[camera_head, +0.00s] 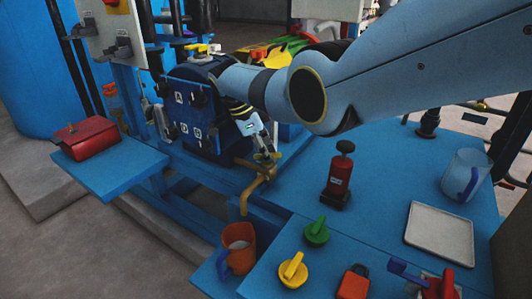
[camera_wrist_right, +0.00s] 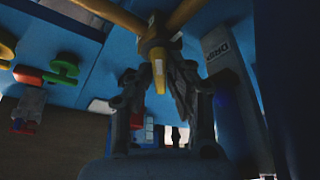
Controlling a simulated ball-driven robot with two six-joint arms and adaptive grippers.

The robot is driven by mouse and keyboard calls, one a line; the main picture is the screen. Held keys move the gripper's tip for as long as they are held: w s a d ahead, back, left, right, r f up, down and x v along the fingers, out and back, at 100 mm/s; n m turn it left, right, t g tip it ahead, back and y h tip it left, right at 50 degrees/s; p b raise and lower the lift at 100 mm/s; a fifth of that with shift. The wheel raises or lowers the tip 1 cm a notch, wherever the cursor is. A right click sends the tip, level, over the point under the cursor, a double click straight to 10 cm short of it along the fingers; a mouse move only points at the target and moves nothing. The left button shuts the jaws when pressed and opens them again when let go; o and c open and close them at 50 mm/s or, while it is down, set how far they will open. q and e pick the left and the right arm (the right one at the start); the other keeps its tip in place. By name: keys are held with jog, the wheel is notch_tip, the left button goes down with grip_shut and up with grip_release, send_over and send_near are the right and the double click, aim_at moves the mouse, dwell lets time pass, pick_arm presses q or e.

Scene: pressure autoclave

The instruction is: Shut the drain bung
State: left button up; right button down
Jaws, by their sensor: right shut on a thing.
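The drain bung (camera_head: 266,171) is a brass-yellow tap on a pipe low at the front of the dark blue vessel (camera_head: 200,110), with its spout bent down. My right gripper (camera_head: 264,150) reaches down to it from the upper right and is shut on its top part. In the right wrist view, the fingers of my right gripper (camera_wrist_right: 160,85) stand on both sides of the yellow piece of the drain bung (camera_wrist_right: 158,72), with yellow pipe arms behind. Whether the bung is open or shut I cannot tell. My left gripper is not in view.
An orange mug (camera_head: 238,243) stands below the spout. A blue bench at right holds a red-and-black device (camera_head: 338,178), green (camera_head: 317,231) and yellow (camera_head: 293,270) knobs, a white tray (camera_head: 440,233) and a clear jug (camera_head: 465,175). A red box (camera_head: 87,137) sits on the left shelf.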

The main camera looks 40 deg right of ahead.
jog(key=c, duration=1.3)
grip_release()
notch_tip(320, 180, up, 10)
jog(key=shift+f, duration=0.1)
jog(key=shift+o, duration=0.4)
